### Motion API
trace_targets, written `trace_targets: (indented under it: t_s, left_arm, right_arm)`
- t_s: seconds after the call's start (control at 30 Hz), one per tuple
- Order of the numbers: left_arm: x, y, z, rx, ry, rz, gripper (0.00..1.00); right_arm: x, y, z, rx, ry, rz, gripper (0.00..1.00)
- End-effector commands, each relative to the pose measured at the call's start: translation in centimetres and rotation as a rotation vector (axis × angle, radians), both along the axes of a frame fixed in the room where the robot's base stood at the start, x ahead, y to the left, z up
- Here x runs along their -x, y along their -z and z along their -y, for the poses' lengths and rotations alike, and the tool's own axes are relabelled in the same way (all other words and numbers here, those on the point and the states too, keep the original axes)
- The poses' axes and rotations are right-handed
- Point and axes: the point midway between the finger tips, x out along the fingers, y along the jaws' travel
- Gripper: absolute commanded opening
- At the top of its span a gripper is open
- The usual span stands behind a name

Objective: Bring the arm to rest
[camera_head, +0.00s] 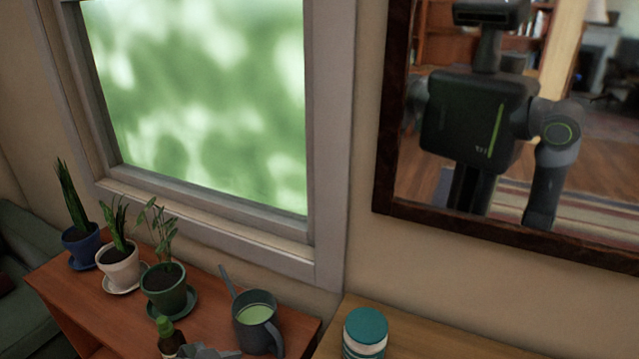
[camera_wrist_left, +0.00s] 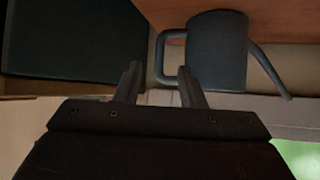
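My left gripper (camera_wrist_left: 160,88) shows in the left wrist view with its two fingers apart and nothing between them. A grey watering can (camera_wrist_left: 218,50) appears upside down just beyond the fingers, with a visible gap to the left finger's side. In the head view the same watering can (camera_head: 258,325) stands upright on the red-brown shelf, with pale green inside. A grey shape at the bottom edge beside it may be my gripper; I cannot tell. My right gripper is in neither view.
Potted plants in blue (camera_head: 80,243), white (camera_head: 120,270) and green (camera_head: 165,293) pots line the shelf (camera_head: 95,310). A teal-lidded jar (camera_head: 365,332) stands on the right surface. A framed mirror (camera_head: 600,215) shows my reflection.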

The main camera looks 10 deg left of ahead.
Motion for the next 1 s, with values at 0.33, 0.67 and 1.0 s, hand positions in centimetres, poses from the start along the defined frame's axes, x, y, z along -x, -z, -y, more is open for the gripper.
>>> trace_targets:
  t_s: [0.33, 0.67, 1.0]
  left_arm:
    - [12.0, 5.1, -5.2, -0.186, -0.393, -0.349, 0.36]
    - [21.0, 4.9, -9.8, -0.313, -0.778, -0.538, 0.36]
    - [20.1, 10.5, -11.0, -0.329, -0.810, -0.582, 0.36]
  right_arm:
    - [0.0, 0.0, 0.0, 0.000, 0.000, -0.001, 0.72]
    - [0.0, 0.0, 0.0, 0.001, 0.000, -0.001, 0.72]
    - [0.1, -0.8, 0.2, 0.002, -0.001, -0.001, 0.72]
